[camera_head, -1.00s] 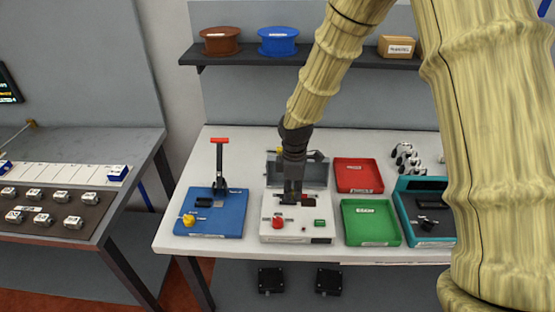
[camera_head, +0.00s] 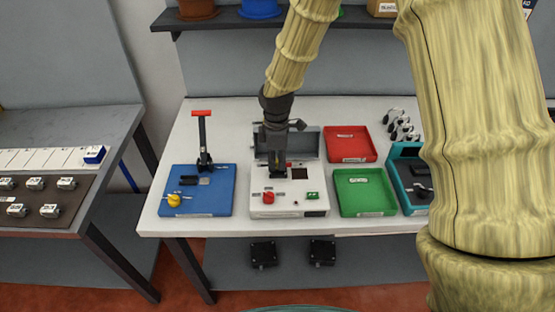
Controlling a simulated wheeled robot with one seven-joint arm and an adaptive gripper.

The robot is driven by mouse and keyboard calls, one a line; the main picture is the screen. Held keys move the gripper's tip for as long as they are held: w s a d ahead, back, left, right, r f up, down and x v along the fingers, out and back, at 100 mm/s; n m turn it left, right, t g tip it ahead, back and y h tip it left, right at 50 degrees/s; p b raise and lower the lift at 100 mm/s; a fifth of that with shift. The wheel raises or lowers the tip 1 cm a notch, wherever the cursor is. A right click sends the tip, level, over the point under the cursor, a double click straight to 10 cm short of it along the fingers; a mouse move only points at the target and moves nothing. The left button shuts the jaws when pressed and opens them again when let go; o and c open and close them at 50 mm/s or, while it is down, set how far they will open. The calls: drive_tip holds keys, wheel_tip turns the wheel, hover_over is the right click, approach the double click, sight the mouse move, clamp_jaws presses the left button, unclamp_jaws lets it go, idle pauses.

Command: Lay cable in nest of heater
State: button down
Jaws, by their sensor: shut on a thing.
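The heater is a white box (camera_head: 285,209) with a red knob, a green button and a small dark window on top; its grey lid (camera_head: 307,143) stands open at the back. My gripper (camera_head: 277,172) points down at the rear left part of the heater's top, left of the dark window. It is shut on a small dark thing, which I take to be the cable. The cable is too small and too covered by the fingers to make out. The nest is not clearly visible, and I cannot tell whether the cable touches it.
Left of the heater is a blue fixture (camera_head: 222,201) with an upright red-handled lever (camera_head: 202,130). On the right are a green tray (camera_head: 371,207), a red tray (camera_head: 345,145) and a teal tray (camera_head: 400,184) with dark parts. My arm covers the right side.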

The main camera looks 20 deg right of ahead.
drive_tip(key=shift+w+f, duration=0.4)
drive_tip(key=shift+f, duration=0.1)
drive_tip(key=shift+s+r, duration=0.3)
drive_tip(key=shift+s, duration=0.2)
drive_tip(key=shift+s+r, duration=0.25)
drive_tip(key=shift+s, duration=0.25)
drive_tip(key=shift+w+f, duration=0.65)
drive_tip(key=shift+w, duration=0.15)
drive_tip(key=shift+f, duration=0.1)
drive_tip(key=shift+s+r+p, duration=0.35)
drive_tip(key=shift+s+r, duration=0.05)
drive_tip(key=shift+f, duration=0.65)
idle(0.6)
